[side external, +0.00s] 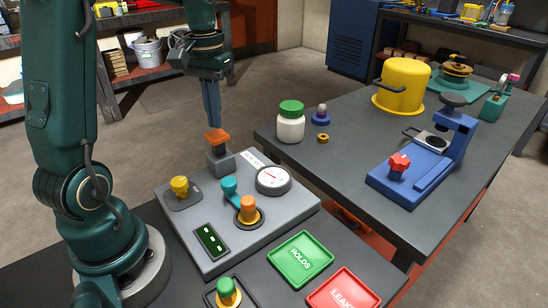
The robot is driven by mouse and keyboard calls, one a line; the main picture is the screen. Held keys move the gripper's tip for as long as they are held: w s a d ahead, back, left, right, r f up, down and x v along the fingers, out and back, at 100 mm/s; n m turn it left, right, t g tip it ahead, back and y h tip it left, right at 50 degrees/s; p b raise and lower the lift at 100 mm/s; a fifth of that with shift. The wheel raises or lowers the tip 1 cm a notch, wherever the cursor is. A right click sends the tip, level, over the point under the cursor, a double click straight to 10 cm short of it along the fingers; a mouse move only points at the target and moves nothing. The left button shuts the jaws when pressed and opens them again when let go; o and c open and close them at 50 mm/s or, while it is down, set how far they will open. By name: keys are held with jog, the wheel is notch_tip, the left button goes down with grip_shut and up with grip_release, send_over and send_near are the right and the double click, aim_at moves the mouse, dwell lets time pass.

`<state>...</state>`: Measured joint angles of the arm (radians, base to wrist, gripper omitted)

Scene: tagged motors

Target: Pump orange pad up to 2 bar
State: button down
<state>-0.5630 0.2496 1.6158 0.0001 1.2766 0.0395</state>
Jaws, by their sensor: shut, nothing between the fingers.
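The orange pad (217,137) sits on top of a small grey block at the back of the grey panel (287,216). My gripper (213,124) points straight down with its fingers shut and empty. Its tips are directly above the orange pad; I cannot tell whether they touch it. The round pressure gauge (273,179) with a white face is on the panel to the right; its reading is too small to tell. A dark display (212,242) with pale green marks is at the panel's front left.
The panel carries a yellow knob (180,187), a teal fitting (230,188) and an orange cylinder (248,208) in a ring. A green HOLDS tray (300,277), a red LEAKS tray (343,298) and a green-topped part (228,291) stand in front. A white jar (290,126) stands behind.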

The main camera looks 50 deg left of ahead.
aim_at(217, 134)
dwell(0.4)
jog(key=shift+f, duration=1.85)
jog(key=shift+r, duration=1.9)
jog(key=shift+f, duration=0.15)
jog(key=shift+f, duration=1.8)
jog(key=shift+r, duration=1.95)
